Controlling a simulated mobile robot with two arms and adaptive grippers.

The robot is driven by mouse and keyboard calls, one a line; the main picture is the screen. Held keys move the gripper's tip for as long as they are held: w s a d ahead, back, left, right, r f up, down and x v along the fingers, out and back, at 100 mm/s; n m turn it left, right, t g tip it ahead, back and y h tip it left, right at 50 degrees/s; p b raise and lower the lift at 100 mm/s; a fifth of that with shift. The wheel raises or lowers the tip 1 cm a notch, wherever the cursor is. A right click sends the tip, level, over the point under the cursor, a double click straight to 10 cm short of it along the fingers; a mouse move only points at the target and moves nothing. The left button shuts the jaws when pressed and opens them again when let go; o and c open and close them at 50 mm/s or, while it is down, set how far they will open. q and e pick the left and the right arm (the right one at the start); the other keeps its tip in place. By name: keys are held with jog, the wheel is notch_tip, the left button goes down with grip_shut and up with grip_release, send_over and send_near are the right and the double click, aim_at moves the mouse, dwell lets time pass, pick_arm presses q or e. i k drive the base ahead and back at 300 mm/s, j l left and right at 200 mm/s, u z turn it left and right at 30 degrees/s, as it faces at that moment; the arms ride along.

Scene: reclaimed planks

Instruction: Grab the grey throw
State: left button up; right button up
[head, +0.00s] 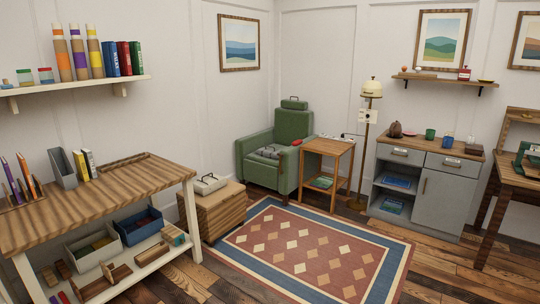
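A grey bundle that looks like the grey throw (267,152) lies on the seat of the green armchair (254,167), in the middle of the head view at the far corner of the room. It looks folded or bunched, and details are too small to tell. A small red thing (296,143) rests on or by the chair's right armrest. Neither of my grippers shows in the head view.
A patterned rug (315,243) covers the floor before the chair. A wooden chest (212,208) stands left of the chair, a small side table (329,151) right of it. A workbench (90,206) fills the left, a grey cabinet (446,200) the right. The rug is clear.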

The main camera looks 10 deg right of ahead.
aim_at(272, 153)
jog(key=i+l+z, duration=0.15)
jog(key=i+z, duration=0.15)
jog(key=i, duration=0.25)
jog(key=i+z, duration=0.25)
jog(key=i, duration=2.65)
jog(key=l+z, duration=0.05)
jog(key=l, duration=0.1)
